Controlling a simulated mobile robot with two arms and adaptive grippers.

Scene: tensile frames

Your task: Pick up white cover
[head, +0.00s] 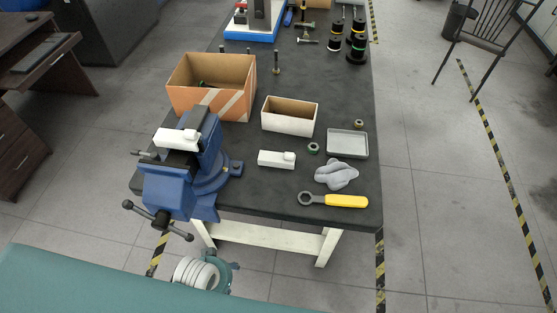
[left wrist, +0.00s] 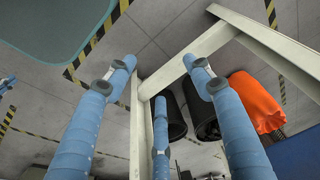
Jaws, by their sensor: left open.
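Two similar white box-shaped pieces with a small raised part show in the head view; I cannot tell which is the white cover. One white piece (head: 277,159) lies on the dark bench top (head: 240,207), right of the blue vise. The other white piece (head: 176,139) sits on top of the blue vise (head: 180,187). My left gripper (head: 222,265) is low in front of the bench, below its top and away from both pieces. In the left wrist view, my left gripper's (left wrist: 160,78) three blue fingers are spread, with nothing between them. My right gripper is not in view.
A cardboard box (head: 205,88), open white box (head: 287,126), grey tray (head: 347,143), grey gloves (head: 337,175) and yellow-handled wrench (head: 340,201) stand or lie on the bench. White bench legs (left wrist: 210,40), black cylinders (left wrist: 170,110) and an orange item (left wrist: 258,101) are near the left fingers.

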